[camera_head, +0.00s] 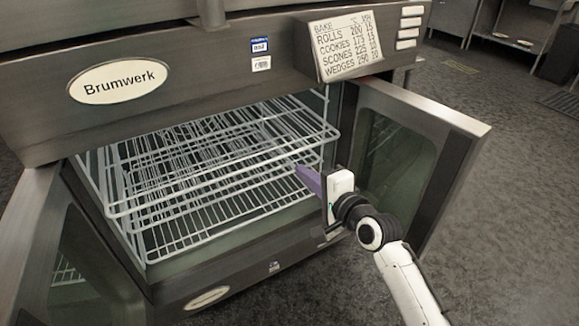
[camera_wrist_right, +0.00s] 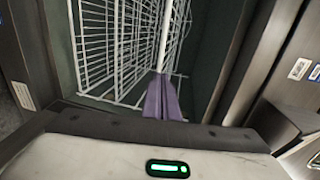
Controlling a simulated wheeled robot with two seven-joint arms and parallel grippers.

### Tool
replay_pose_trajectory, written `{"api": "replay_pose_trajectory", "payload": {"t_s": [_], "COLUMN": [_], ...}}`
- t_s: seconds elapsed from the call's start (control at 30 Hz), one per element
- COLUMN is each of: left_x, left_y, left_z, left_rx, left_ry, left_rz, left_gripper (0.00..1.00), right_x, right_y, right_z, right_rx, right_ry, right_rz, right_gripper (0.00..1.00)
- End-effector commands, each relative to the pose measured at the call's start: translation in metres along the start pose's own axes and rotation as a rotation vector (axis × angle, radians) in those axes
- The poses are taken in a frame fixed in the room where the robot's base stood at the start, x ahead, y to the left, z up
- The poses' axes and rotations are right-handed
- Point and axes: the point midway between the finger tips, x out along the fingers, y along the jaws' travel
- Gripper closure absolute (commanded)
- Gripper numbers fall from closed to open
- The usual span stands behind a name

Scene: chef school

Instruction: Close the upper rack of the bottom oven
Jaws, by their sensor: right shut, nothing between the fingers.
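The bottom oven (camera_head: 205,297) stands with both doors open. Its upper rack (camera_head: 225,173) is a white wire shelf that sticks out toward the front opening. A lower wire rack (camera_head: 215,233) sits beneath it. My right gripper (camera_head: 308,180) is at the right part of the opening, close to the upper rack's front rail. Its purple fingers are shut and empty. In the right wrist view the purple fingertips (camera_wrist_right: 162,97) meet the end of a white rack bar (camera_wrist_right: 165,40) in the picture; I cannot tell whether they touch. My left gripper is out of view.
The right door (camera_head: 455,150) stands open beside my right arm, and the left door (camera_head: 30,235) is open at the far left. A Brumwerk panel (camera_head: 190,80) and a bake-time sign (camera_head: 340,47) are above the opening. Grey floor (camera_head: 520,220) is clear at right.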

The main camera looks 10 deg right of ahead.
Motion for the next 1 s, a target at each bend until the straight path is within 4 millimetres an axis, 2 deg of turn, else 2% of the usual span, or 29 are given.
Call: {"api": "replay_pose_trajectory", "payload": {"t_s": [0.03, 0.2, 0.4, 0.87, 1.0], "left_x": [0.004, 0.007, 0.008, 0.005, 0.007], "left_y": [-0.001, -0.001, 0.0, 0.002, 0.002], "left_z": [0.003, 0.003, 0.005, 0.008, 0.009], "left_rx": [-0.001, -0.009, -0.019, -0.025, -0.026], "left_ry": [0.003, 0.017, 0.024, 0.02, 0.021], "left_rz": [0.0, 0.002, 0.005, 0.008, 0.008], "left_gripper": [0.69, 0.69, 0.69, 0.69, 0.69], "right_x": [0.013, 0.046, 0.07, 0.076, 0.083], "right_y": [0.001, 0.002, 0.002, 0.001, 0.0], "right_z": [0.0, 0.0, 0.0, 0.0, -0.015], "right_rx": [-0.001, -0.001, -0.002, -0.002, 0.002], "right_ry": [0.0, -0.001, 0.0, 0.001, 0.023], "right_rz": [-0.002, -0.001, 0.001, 0.001, 0.001], "right_gripper": [1.0, 1.0, 1.0, 1.0, 1.0]}}
